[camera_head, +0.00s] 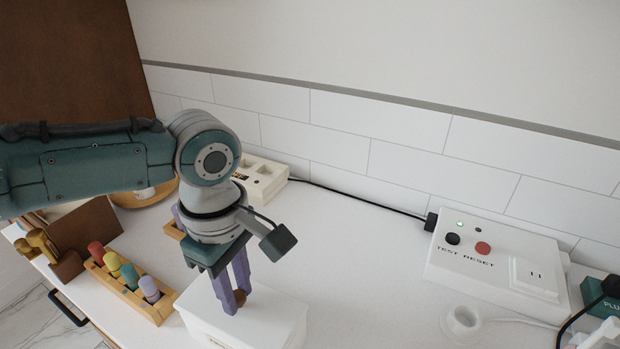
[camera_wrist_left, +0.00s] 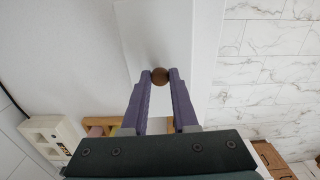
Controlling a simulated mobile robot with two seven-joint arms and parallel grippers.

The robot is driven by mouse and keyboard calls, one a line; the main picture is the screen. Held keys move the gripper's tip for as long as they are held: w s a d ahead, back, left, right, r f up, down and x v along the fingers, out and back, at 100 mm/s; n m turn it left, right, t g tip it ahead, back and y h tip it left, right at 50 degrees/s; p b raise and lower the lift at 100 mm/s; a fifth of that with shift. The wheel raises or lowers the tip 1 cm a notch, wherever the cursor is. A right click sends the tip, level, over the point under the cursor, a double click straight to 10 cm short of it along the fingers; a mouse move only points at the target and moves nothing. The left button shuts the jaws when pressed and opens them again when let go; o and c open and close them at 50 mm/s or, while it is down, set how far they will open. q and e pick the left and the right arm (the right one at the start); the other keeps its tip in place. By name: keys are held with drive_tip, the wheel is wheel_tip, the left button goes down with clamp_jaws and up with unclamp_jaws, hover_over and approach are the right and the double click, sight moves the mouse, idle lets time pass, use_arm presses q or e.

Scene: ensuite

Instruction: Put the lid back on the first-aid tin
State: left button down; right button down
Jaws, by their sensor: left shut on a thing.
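My left gripper (camera_head: 235,300) comes down from the left arm, its purple fingers shut on a round brown knob (camera_head: 240,297). The knob also shows between the fingertips in the left wrist view (camera_wrist_left: 160,75). It is on top of a plain white lid (camera_head: 278,316), which shows as a white panel in the left wrist view (camera_wrist_left: 190,35). The lid is at the bottom centre of the head view, over the white counter. The tin is largely hidden under the lid or cut off by the frame; I cannot tell whether lid and tin touch. My right gripper is not in view.
A wooden rack (camera_head: 152,308) with coloured pegs stands close left of the lid. A cream socket block (camera_head: 262,178) is behind my wrist. A white test box (camera_head: 495,265) with buttons is at right, its black cable along the tiled wall.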

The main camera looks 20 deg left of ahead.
use_arm(q)
drive_tip(key=shift+f, duration=0.1)
drive_tip(key=shift+c, duration=0.6)
unclamp_jaws()
idle(0.3)
wheel_tip(320, 180, up, 7)
drive_tip(key=p, duration=0.8)
idle(0.3)
clamp_jaws()
idle(0.7)
